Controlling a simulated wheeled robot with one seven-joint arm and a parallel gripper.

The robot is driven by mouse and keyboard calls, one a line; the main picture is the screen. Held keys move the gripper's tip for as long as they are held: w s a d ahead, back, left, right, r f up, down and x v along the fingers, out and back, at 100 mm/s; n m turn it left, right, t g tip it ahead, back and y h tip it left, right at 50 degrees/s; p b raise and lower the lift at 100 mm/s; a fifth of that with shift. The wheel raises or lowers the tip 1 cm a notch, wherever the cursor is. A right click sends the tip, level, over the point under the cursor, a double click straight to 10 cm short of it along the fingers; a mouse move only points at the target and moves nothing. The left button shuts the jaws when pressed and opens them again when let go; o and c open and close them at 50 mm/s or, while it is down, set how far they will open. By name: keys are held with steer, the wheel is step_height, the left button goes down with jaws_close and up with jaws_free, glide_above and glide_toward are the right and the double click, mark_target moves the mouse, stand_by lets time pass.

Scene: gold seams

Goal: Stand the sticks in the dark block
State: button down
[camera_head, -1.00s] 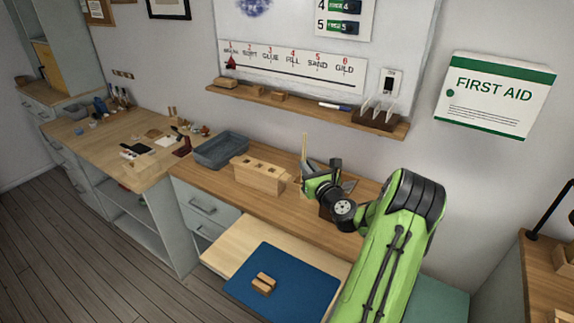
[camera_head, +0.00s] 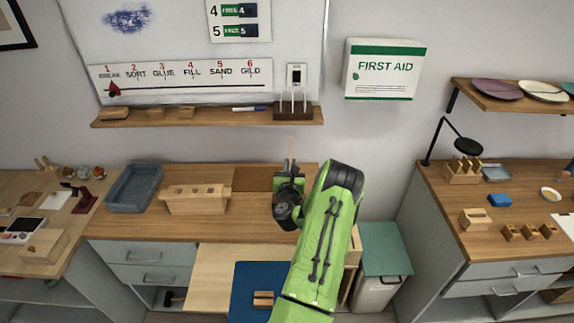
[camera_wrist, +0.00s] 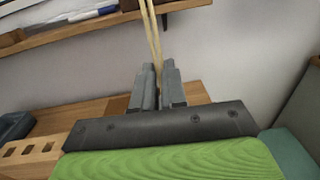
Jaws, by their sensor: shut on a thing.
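My gripper (camera_head: 289,168) is raised above the back of the middle bench. It is shut on pale, thin sticks, also seen in the wrist view (camera_wrist: 152,40), where two thin lengths rise from between the jaws (camera_wrist: 158,75) and lie close together. Their lower ends are hidden by the jaws. A dark brown block (camera_head: 293,111) stands on the wall ledge behind and above the gripper, with several pale upright pieces in it. The gripper is in front of and below it, apart from it.
A light wooden block with holes (camera_head: 195,199) stands left on the bench, beside a grey tray (camera_head: 132,190). A flat dark brown patch (camera_head: 253,179) lies between block and gripper. The wall ledge (camera_head: 215,118) holds small wooden pieces and a marker. A blue mat (camera_head: 250,275) lies in front.

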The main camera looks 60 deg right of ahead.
steer(key=f+b, duration=0.2)
steer(key=shift+w+a+f, duration=0.1)
steer(key=shift+w+f, duration=0.1)
steer(key=shift+f, duration=0.2)
step_height(320, 180, down, 7)
steer(key=b, duration=0.7)
stand_by(2.0)
steer(key=c, duration=1.1)
jaws_free()
steer(key=shift+a, duration=0.1)
